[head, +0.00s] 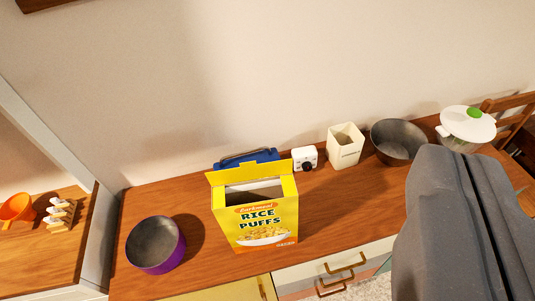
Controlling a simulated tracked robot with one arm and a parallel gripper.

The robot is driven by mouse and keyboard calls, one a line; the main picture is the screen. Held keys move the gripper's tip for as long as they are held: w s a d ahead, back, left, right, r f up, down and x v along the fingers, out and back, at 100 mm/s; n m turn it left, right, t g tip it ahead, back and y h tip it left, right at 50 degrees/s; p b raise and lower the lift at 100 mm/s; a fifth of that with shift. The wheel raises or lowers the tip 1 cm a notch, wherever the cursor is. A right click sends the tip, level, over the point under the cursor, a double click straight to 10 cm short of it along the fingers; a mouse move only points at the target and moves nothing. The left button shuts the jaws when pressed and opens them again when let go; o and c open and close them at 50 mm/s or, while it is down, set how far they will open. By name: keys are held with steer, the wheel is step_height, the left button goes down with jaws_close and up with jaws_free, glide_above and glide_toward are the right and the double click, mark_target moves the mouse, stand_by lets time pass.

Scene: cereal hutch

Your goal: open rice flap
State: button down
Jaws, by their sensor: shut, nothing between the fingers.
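The yellow Rice Puffs box (262,221) stands upright on the wooden counter, left of the middle in the head view. Its top is open and the dark inside shows. A long yellow flap (231,176) stands up along the back edge of the opening. A small yellow side piece (289,185) shows at the right end. My gripper (445,152) is the large grey shape at the right, shut and empty. In the picture it is well to the right of the box, apart from it. It hides part of the counter and drawers.
A purple bowl (157,246) stands left of the box; a blue case (265,155) is close behind it. A white camera-like item (304,158), cream canister (345,146), dark bowl (399,141) and white lidded pot (467,126) line the back. Counter between box and gripper is clear.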

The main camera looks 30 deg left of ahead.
steer(key=shift+w+a, duration=0.25)
steer(key=shift+w, duration=0.05)
steer(key=shift+r, duration=0.1)
steer(key=w+d+f+n+b, duration=0.1)
steer(key=w+d+f+b, duration=0.15)
steer(key=w+f, duration=0.55)
steer(key=n+t+y+b, duration=0.15)
steer(key=n+y, duration=0.35)
steer(key=y, duration=0.5)
glide_toward(249, 164)
steer(key=shift+p+x, duration=1.05)
steer(key=shift+x, duration=2.45)
